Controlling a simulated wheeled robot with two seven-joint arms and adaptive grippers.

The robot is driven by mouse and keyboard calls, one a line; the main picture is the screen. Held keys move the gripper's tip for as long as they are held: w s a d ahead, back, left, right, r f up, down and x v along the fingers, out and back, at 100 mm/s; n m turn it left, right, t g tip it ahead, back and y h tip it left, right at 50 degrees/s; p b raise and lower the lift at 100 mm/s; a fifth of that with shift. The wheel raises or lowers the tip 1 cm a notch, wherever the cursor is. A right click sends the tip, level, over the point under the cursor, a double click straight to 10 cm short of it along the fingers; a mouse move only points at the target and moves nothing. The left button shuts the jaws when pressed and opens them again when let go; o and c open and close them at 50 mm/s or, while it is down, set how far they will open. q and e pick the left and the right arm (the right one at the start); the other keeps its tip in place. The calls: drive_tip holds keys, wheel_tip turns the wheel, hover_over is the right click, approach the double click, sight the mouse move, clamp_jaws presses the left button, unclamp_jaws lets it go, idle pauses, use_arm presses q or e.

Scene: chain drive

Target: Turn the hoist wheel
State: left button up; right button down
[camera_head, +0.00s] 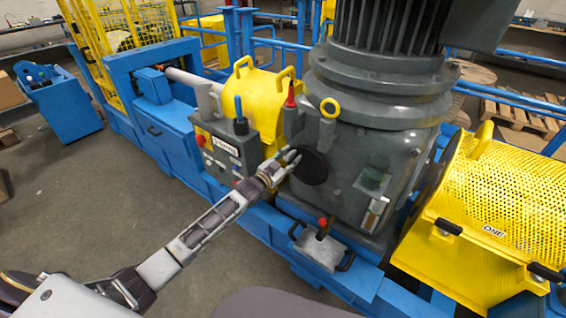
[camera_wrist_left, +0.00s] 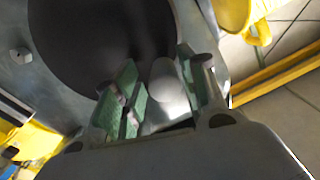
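A dark round disc (camera_head: 309,167), which looks like the hoist wheel, sits on the side of the large grey machine housing. In the left wrist view it shows as a big black disc (camera_wrist_left: 105,40) just beyond the fingers. My left gripper (camera_head: 286,166) is at the left edge of the disc, with its fingers pointing toward it. In the left wrist view its green-padded fingers (camera_wrist_left: 160,95) stand apart. A pale rounded piece (camera_wrist_left: 163,78) shows between them. I cannot tell whether the fingers touch it or the disc. My right gripper is not in view.
A control box (camera_head: 222,150) with a red button stands left of the gripper. A red-knobbed lever (camera_head: 322,228) rises from a plate below the disc. A yellow perforated guard (camera_head: 498,215) is at the right. Open floor (camera_head: 95,205) lies at the left.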

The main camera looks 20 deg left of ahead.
use_arm(q)
drive_tip(key=shift+s+a, duration=0.45)
drive_tip(key=shift+s, duration=0.2)
drive_tip(key=v, duration=1)
drive_tip(key=shift+s, duration=0.25)
drive_tip(key=shift+a+r, duration=0.1)
idle(0.5)
